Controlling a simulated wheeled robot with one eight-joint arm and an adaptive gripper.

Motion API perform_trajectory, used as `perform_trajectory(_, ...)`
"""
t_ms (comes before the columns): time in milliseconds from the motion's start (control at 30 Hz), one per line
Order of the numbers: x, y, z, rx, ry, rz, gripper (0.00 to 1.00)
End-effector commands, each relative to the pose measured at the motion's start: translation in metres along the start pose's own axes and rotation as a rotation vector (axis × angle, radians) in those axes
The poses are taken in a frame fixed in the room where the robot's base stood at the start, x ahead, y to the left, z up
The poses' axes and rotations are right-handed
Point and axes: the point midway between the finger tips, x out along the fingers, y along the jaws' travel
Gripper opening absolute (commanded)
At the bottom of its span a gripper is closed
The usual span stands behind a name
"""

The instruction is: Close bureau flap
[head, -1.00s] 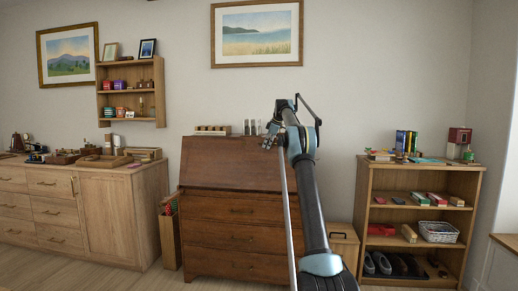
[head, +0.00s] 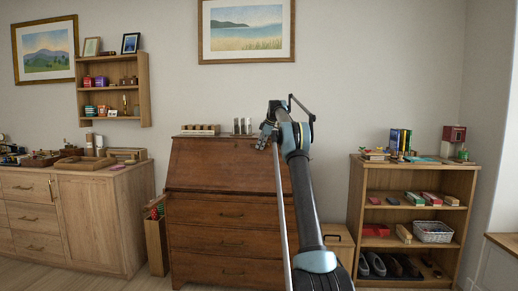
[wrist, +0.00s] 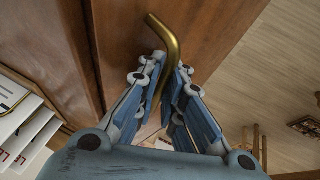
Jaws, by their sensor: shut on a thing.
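The dark wood bureau (head: 228,212) stands against the wall in the head view. Its sloping flap (head: 212,165) is up, lying over the upper front above the drawers; I cannot tell whether a small gap is left. My gripper (head: 267,137) is at the flap's upper right corner, partly hidden by my arm. In the wrist view my gripper (wrist: 168,88) is shut on a bent brass handle (wrist: 168,45), which sticks out from between the fingers beside reddish-brown wood. The handle's other end is hidden by the fingers.
Small boxes (head: 200,130) and upright pale items stand on the bureau top. A low bookshelf (head: 412,172) is at right, with a wooden box (head: 338,244) between. A sideboard (head: 90,215) and narrow bin (head: 156,240) are at left. White cards (wrist: 30,130) show in the wrist view.

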Motion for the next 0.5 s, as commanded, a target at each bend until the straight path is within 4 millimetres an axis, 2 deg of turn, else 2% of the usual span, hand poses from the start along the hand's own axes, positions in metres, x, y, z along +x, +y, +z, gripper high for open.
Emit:
perform_trajectory(33,-0.001,0.006,0.006,0.006,-0.005,0.018,0.00)
perform_trajectory(133,0.000,0.005,0.004,0.005,-0.003,0.017,0.00)
perform_trajectory(167,0.000,0.005,0.004,0.004,-0.003,0.016,0.15)
perform_trajectory(200,0.000,0.005,0.003,0.004,-0.003,0.016,0.16)
perform_trajectory(500,0.003,0.002,-0.005,-0.002,0.001,0.010,0.16)
